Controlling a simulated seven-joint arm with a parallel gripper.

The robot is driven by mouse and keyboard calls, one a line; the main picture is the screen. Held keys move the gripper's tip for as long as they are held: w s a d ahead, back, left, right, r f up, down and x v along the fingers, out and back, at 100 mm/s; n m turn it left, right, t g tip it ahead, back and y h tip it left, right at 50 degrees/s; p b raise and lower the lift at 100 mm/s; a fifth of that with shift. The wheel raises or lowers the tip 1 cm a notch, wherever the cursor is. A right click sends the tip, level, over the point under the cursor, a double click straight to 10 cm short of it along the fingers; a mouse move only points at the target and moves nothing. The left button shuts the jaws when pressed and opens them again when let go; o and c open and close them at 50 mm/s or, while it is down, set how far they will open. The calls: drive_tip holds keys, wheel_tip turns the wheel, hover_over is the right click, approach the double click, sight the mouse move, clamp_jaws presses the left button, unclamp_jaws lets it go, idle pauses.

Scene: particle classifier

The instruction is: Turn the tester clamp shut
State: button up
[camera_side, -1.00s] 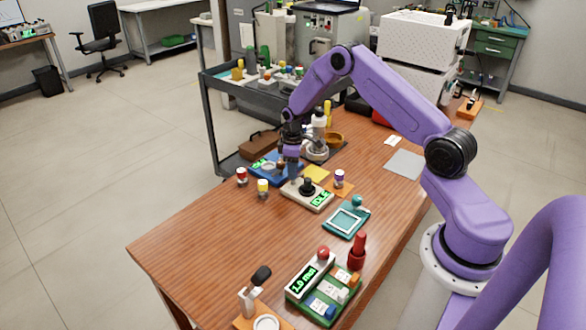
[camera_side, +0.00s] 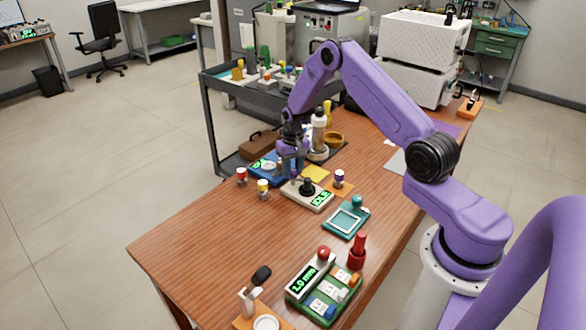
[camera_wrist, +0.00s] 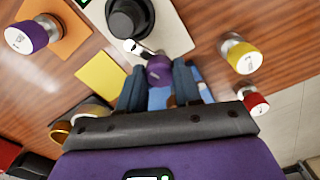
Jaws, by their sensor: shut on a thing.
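The tester (camera_side: 296,194) is a pale block on the table with a green-lit display reading IDLE and a black round clamp part (camera_side: 307,184) on top. In the wrist view the black part (camera_wrist: 130,18) sits on the pale base (camera_wrist: 172,36), and a short metal lever (camera_wrist: 140,48) runs from it to a purple knob (camera_wrist: 159,69). My gripper (camera_side: 291,174) is down at the tester's left end. In the wrist view the fingers of my gripper (camera_wrist: 160,80) stand on either side of the knob, shut on it. Its lower part is hidden between the fingers.
A blue device (camera_side: 275,172) stands close behind the gripper. Red-capped (camera_side: 241,176), yellow-capped (camera_side: 263,187) and purple-capped (camera_side: 339,178) jars stand nearby. A yellow pad (camera_side: 316,173) lies behind the tester, a teal frame (camera_side: 347,219) in front. The table's left front is clear.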

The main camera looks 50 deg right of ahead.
sight(293, 170)
drive_tip(key=m, duration=0.4)
idle(0.8)
drive_tip(key=o, duration=1)
drive_tip(key=shift+o, duration=0.2)
drive_tip(key=shift+r, duration=0.1)
wheel_tip(293, 170, up, 17)
drive_tip(key=shift+r, duration=0.15)
